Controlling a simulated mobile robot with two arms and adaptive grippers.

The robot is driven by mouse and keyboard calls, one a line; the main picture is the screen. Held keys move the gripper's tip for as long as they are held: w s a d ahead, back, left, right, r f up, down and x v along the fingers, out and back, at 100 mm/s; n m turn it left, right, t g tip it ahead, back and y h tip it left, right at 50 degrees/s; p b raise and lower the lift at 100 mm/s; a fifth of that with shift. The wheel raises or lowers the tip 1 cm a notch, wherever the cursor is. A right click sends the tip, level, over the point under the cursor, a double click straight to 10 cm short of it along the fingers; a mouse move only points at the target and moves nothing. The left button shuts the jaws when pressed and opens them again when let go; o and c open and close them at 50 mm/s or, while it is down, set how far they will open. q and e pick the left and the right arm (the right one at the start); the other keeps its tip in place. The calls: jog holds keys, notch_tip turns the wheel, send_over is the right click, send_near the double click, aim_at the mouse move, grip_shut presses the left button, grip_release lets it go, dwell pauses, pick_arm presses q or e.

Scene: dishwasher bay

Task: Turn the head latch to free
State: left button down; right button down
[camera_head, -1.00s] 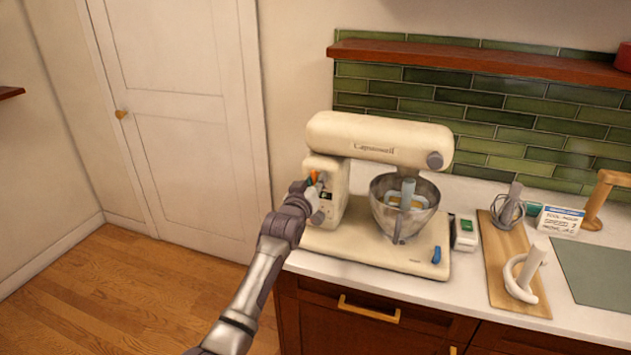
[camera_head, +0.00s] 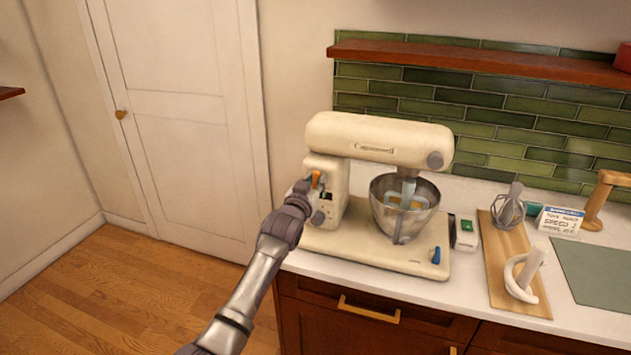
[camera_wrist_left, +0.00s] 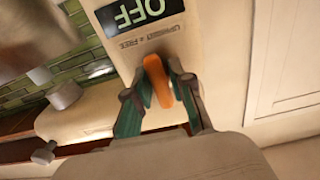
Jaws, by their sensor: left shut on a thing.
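The cream stand mixer (camera_head: 365,135) stands on the counter with its head level over the steel bowl (camera_head: 405,215). The head latch is an orange lever (camera_head: 315,179) on the left side of the mixer's column. My left gripper (camera_head: 311,184) is at the column, shut on this lever. In the left wrist view the lever (camera_wrist_left: 157,82) sits between the green fingers (camera_wrist_left: 158,90) and stands about square to the label line "UPRIGHT = FREE" (camera_wrist_left: 150,33), so it looks upright. The fingers partly cover it. My right gripper is not in view.
A dark display reading "OFF" (camera_wrist_left: 135,10) is beside the label. A round grey knob (camera_head: 318,217) sits low on the column. A blue lever (camera_head: 436,255) is on the mixer base. A wooden board (camera_head: 495,262) with attachments lies to the right. Open floor (camera_head: 130,290) lies left.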

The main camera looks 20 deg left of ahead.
pick_arm(q)
jog(key=c, duration=1)
grip_release()
jog(key=s, duration=1.2)
jog(key=shift+a, duration=0.2)
jog(key=shift+f, duration=0.1)
jog(key=s+f+g, duration=0.3)
jog(key=f+g, duration=0.1)
jog(key=f, duration=1.8)
jog(key=s+f+g+b, duration=0.1)
jog(key=s+f+g, duration=0.1)
jog(key=s+f, duration=0.7)
jog(key=s+f+g+b, duration=0.1)
jog(key=s+f+g, duration=0.25)
jog(key=f, duration=0.95)
jog(key=s+f+m+g, duration=0.1)
jog(key=s+f+g, duration=0.1)
jog(key=s+f, duration=0.7)
jog(key=s+f+g, duration=0.2)
jog(key=s+f, duration=0.4)
jog(key=s, duration=0.6)
jog(key=s+f+g, duration=0.1)
jog(key=s+f, duration=0.2)
jog(key=s, duration=0.8)
jog(key=s+f+g+b, duration=0.1)
jog(key=s+f, duration=0.3)
jog(key=s, duration=0.7)
jog(key=shift+a+f+m+g+y, duration=0.2)
jog(key=shift+f+m+g+y, duration=0.15)
jog(key=shift+g, duration=0.4)
